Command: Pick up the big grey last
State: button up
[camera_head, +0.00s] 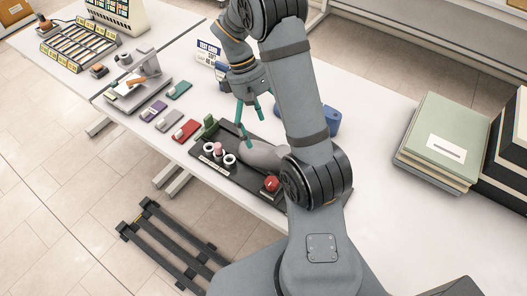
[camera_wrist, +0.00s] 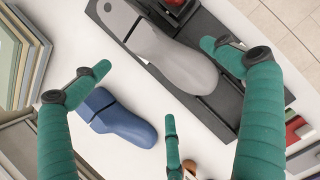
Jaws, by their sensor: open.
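The big grey last (camera_head: 264,153) lies on a dark tray (camera_head: 222,170) on the white table, its right end hidden behind my arm. In the wrist view the grey last (camera_wrist: 165,52) lies lengthwise across the upper middle, with a dark band near one end. My gripper (camera_head: 254,130), with green fingers, is above the tray by the last's left end. In the wrist view my gripper (camera_wrist: 157,72) has its fingers spread wide and nothing between them is held. One fingertip overlaps the last's edge in the picture; whether it touches cannot be told.
A blue last (camera_wrist: 118,118) lies on the table beside the tray, partly behind my arm in the head view (camera_head: 332,121). Stacked boxes (camera_head: 440,140) stand right.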

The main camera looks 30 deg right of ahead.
aim_at(272, 144)
jog(key=x, duration=0.3)
jog(key=shift+s+d+f, duration=0.2)
jog(key=shift+s, duration=0.25)
jog(key=shift+p+x, duration=0.75)
jog(key=shift+x, duration=2)
jog(key=shift+w+a+f, duration=0.1)
jog(key=shift+a, duration=0.1)
jog(key=shift+c, duration=1.4)
jog(key=c, duration=1.4)
jog(key=shift+c, duration=0.2)
